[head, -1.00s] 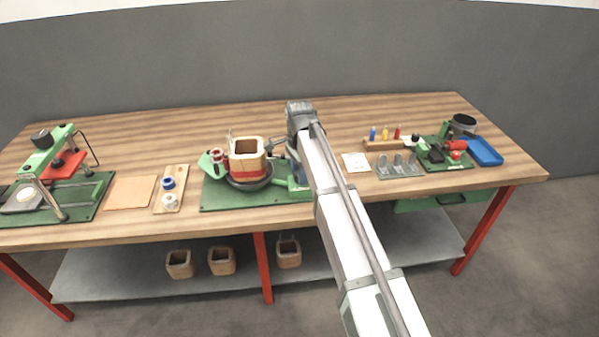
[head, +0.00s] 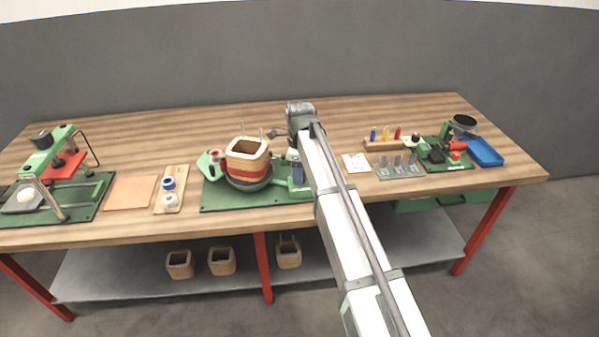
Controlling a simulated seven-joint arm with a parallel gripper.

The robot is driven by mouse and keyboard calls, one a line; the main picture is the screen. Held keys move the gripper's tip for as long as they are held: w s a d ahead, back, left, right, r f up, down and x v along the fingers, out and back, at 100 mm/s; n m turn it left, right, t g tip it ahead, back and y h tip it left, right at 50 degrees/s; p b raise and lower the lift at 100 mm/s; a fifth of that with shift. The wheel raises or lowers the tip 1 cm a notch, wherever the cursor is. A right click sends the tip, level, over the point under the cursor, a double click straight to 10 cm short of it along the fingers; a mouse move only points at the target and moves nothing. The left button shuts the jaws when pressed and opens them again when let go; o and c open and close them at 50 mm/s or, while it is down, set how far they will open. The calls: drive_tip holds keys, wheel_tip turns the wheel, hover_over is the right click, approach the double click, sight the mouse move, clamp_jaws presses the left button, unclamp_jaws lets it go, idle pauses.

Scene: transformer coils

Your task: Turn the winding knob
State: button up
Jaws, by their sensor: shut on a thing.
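The winding machine stands on a green base plate (head: 240,202) left of the table's middle. Its wooden coil former (head: 247,158), with red and yellow bands, sits tilted over a dark round disc (head: 250,184). Two thin pins stick up at the former's top. My gripper (head: 274,134) is just right of the former's top, its dark fingers pointing left. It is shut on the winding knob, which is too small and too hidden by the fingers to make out. A green bracket with a blue-grey post (head: 297,172) stands below my gripper.
At the left are a green and red press (head: 55,165), a tan sheet (head: 130,192) and a board (head: 170,190) with spools. At the right are a peg rack (head: 385,145), a small green machine (head: 440,152) and a blue tray (head: 485,152). The table's back is clear.

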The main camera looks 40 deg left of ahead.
idle(0.6)
drive_tip(key=o, duration=1.1)
drive_tip(key=shift+c, duration=0.2)
drive_tip(key=shift+r, duration=0.1)
wheel_tip(320, 180, up, 14)
drive_tip(key=shift+f, duration=0.2)
